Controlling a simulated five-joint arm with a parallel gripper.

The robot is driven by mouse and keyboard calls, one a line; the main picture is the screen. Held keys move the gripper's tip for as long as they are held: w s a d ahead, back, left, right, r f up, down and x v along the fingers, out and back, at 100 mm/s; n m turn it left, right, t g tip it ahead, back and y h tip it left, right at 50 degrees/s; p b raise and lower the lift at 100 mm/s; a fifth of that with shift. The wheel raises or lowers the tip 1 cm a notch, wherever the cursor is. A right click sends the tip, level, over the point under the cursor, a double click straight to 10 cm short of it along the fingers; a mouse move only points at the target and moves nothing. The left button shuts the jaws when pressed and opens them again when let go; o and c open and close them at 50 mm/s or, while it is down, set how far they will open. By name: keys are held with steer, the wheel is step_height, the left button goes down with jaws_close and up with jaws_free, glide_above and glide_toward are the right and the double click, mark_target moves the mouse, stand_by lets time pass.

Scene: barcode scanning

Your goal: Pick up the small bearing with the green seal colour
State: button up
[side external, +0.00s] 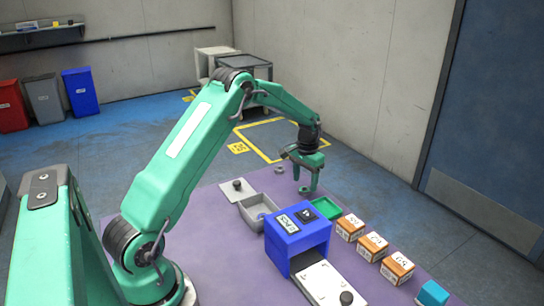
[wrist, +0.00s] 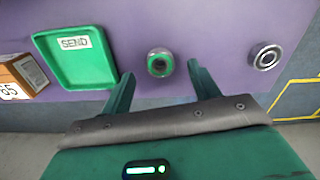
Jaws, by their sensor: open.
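The small bearing with a green seal (wrist: 159,62) lies on the purple mat in the wrist view, a metal ring with a dark hole. It sits between and slightly ahead of the two fingertips of my gripper (wrist: 160,76), with a gap on both sides. My gripper is open and empty. In the side view my gripper (side external: 306,190) hangs low over the far part of the mat, and I cannot make out the green-seal bearing there. A second bearing with a dark seal (wrist: 265,57) lies to the right in the wrist view.
A green tray marked SEND (wrist: 75,88) is left of the bearing, with a cardboard box (wrist: 18,75) beyond it. In the side view a blue machine (side external: 285,240), a grey bin (side external: 246,214) and several orange boxes (side external: 349,228) stand nearby. The mat (side external: 232,270) has bare patches.

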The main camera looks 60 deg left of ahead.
steer(key=shift+f, duration=1.3)
steer(key=c, duration=1.1)
steer(key=shift+r, duration=0.15)
steer(key=shift+r, duration=0.6)
steer(key=r, duration=0.3)
steer(key=shift+d+r, duration=0.1)
steer(key=shift+d, duration=0.3)
steer(key=d+r, duration=0.2)
steer(key=d, duration=0.1)
steer(key=s+d+r, duration=0.1)
steer(key=d+r, duration=0.1)
steer(key=d, duration=0.2)
steer(key=s+d+r, duration=0.1)
steer(key=d+r, duration=0.1)
steer(key=d, duration=0.1)
steer(key=shift+s+d+r, duration=0.1)
steer(key=shift+d+r, duration=0.05)
steer(key=shift+d, duration=0.2)
